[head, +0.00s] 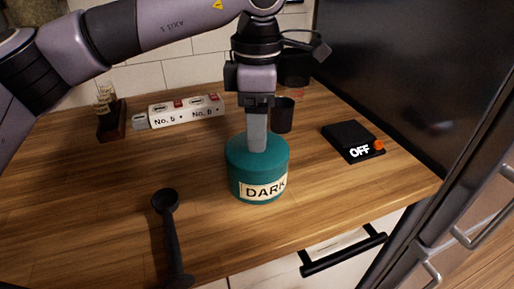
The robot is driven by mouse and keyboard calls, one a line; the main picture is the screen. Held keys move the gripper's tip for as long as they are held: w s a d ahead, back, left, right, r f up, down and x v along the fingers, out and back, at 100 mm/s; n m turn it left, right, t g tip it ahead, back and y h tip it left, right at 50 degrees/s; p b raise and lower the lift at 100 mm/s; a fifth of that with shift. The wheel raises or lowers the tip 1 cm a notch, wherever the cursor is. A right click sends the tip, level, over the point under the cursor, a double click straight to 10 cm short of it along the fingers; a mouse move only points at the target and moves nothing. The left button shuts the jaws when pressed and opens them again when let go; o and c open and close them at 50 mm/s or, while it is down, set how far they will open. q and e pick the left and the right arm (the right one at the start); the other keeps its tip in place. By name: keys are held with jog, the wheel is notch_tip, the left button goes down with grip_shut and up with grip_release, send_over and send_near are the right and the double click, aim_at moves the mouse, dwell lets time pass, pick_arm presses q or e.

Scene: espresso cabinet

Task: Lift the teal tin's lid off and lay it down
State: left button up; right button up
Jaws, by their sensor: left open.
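The teal tin (258,187) stands upright on the wooden counter and bears a cream label reading "DARK". Its teal lid (240,147) is on top. My left gripper (257,148) points straight down over the middle of the lid and is open. Its fingers line up one behind the other, so the gap between them is hidden. They hide the lid's centre, and I cannot tell whether they touch it. My right gripper is not in view.
A black scoop (170,235) lies at front left. A black scale (350,139) reading "OFF" lies right. A dark cup (283,115) stands behind the tin. A white labelled box (187,111) and a small vial rack (111,120) stand behind left. Bare counter lies left of the tin.

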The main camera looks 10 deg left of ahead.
pick_arm(q)
jog(key=shift+f, duration=0.45)
jog(key=shift+c, duration=0.3)
grip_shut()
jog(key=shift+r, duration=0.1)
